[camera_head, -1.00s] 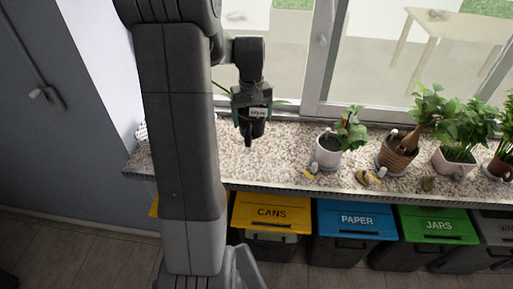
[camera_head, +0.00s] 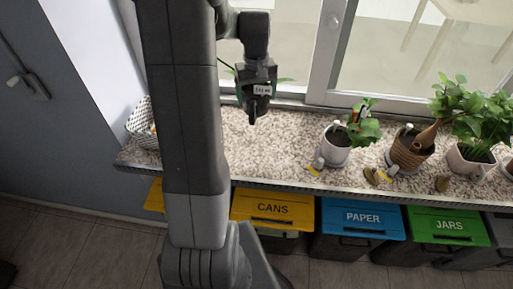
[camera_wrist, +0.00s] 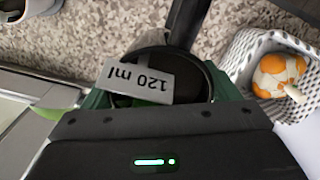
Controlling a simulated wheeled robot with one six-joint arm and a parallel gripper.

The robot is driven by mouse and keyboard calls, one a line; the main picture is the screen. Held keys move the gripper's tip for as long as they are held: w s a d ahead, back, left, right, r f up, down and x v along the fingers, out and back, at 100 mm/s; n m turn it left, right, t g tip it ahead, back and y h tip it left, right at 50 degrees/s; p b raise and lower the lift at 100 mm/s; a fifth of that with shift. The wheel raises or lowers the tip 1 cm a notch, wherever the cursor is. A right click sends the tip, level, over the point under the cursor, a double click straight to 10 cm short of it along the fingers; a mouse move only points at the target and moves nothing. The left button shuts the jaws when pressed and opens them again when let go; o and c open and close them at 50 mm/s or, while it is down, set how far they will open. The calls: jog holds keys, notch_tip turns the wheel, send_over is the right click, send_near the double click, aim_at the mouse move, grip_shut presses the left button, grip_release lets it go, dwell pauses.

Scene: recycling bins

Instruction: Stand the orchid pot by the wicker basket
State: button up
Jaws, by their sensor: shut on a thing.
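My gripper (camera_head: 257,88) is shut on a dark round pot (camera_wrist: 196,84), which I take to be the orchid pot. A pale tag reading "120 ml" hangs on it, upside down in the wrist view. Thin green leaves stick out to both sides in the head view. The gripper is in front of the window over the left part of the sill; whether the pot touches the sill is unclear. The black-and-white woven basket (camera_head: 139,124) stands at the sill's left end, partly behind my arm. In the wrist view the basket (camera_wrist: 240,56) is right of the pot, apart from it.
The speckled sill (camera_head: 285,150) is clear between the gripper and the white pot (camera_head: 334,152). More potted plants stand to the right. Orange and white things (camera_wrist: 283,72) lie in the basket. The window (camera_head: 330,50) is behind; bins with yellow, blue and green lids stand below.

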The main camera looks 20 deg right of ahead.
jog(key=shift+w+d+f+b, duration=0.1)
jog(key=shift+f+b, duration=1.6)
jog(key=shift+f, duration=2.8)
jog(key=shift+w+f+b, duration=0.1)
jog(key=shift+f+b, duration=1.55)
jog(key=shift+f, duration=2.85)
jog(key=o, duration=1.3)
jog(key=shift+s, duration=0.1)
jog(key=shift+c, duration=0.2)
notch_tip(320, 180, up, 12)
jog(key=shift+r, duration=0.1)
jog(key=shift+f, duration=4.4)
